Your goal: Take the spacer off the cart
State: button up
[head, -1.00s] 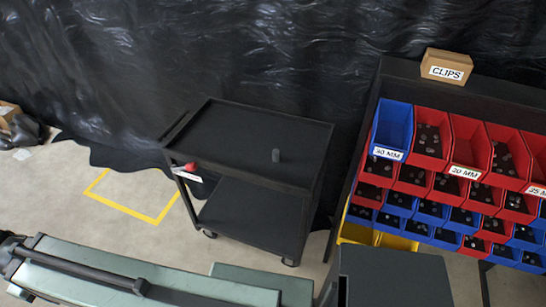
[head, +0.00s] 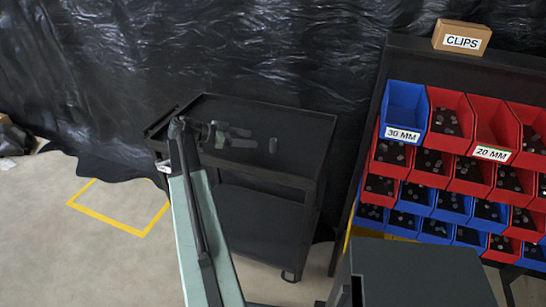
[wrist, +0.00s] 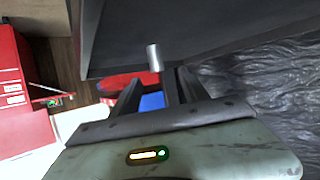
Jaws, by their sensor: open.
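The spacer is a small dark grey cylinder (head: 273,145) standing upright on the top tray of the black two-shelf cart (head: 300,118). In the wrist view a light grey cylinder, the spacer (wrist: 154,58), shows just beyond and between my fingertips. My gripper (head: 252,138) is open and reaches over the top tray from the left, its fingers pointing at the spacer with a small gap left. In the wrist view the two dark fingers of my gripper (wrist: 159,80) are apart with nothing held. My arm hides the cart's left front corner.
Right of the cart stands a rack with red and blue bins (head: 405,108) labelled 30 MM and 20 MM. A CLIPS box (head: 462,38) sits on top. A yellow floor outline (head: 118,220) lies left of the cart. Black plastic sheeting (head: 250,45) hangs behind.

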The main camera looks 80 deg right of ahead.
aim_at(273, 146)
jog(key=shift+s+d, duration=0.1)
jog(key=shift+s, duration=0.2)
jog(key=shift+b+x, duration=0.45)
jog(key=shift+x, duration=0.7)
jog(key=shift+s+a+b+x, duration=0.1)
jog(key=shift+b+x, duration=0.35)
jog(key=shift+x, duration=0.9)
jog(key=shift+s+a+b+x, duration=0.15)
jog(key=shift+b+x, duration=0.25)
jog(key=shift+x, duration=0.95)
jog(key=shift+r, duration=0.25)
grip_shut()
